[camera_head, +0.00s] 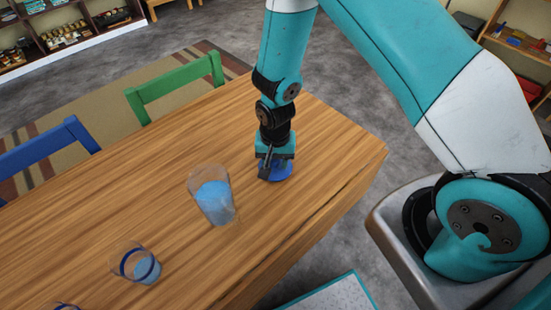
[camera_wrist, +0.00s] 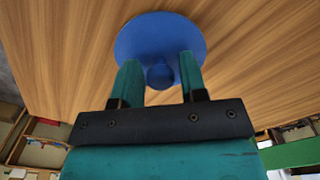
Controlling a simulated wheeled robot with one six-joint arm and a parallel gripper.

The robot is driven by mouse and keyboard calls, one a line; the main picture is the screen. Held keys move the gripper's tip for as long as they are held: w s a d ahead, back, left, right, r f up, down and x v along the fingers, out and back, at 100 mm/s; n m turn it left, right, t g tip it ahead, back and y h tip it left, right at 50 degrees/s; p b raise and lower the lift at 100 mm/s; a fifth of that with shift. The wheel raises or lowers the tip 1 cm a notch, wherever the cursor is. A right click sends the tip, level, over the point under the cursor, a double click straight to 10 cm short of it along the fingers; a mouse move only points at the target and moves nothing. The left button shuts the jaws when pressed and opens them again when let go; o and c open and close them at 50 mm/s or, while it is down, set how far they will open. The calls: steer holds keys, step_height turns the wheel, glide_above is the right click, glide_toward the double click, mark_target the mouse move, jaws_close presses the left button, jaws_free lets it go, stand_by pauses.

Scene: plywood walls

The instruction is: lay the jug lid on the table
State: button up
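The jug lid (camera_head: 280,175) is a round blue disc with a small knob. It appears to lie flat on the wooden table, under my gripper (camera_head: 266,168). In the wrist view the lid (camera_wrist: 160,30) is beyond the fingertips, and its knob stands between the two fingers of my gripper (camera_wrist: 160,70). A narrow gap shows on each side of the knob, so the gripper looks open around it. The clear jug (camera_head: 212,196), with blue contents, stands uncovered on the table to the left of my gripper.
The wooden table (camera_head: 90,220) is clear around the lid, with its right edge close by. A glass with blue contents (camera_head: 136,264) stands nearer, and another rim shows at the bottom edge. A green chair (camera_head: 175,80) and a blue chair (camera_head: 45,145) stand along the far side.

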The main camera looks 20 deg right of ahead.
steer(key=shift+o, duration=0.7)
steer(key=shift+r, duration=0.15)
steer(key=s+a+r+n+y, duration=0.1)
steer(key=s+a+r+n, duration=0.15)
steer(key=r, duration=0.95)
steer(key=s+a+r+n+y, duration=0.1)
steer(key=s+r+n, duration=0.25)
steer(key=r, duration=0.85)
steer(key=s+a+r+n+y, duration=0.1)
steer(key=s+r+n, duration=0.5)
steer(key=s, duration=0.6)
step_height(320, 180, up, 3)
steer(key=shift+s+f+n+y+b, duration=0.2)
steer(key=shift+s+n+y+b, duration=0.1)
steer(key=shift+y+b, duration=0.25)
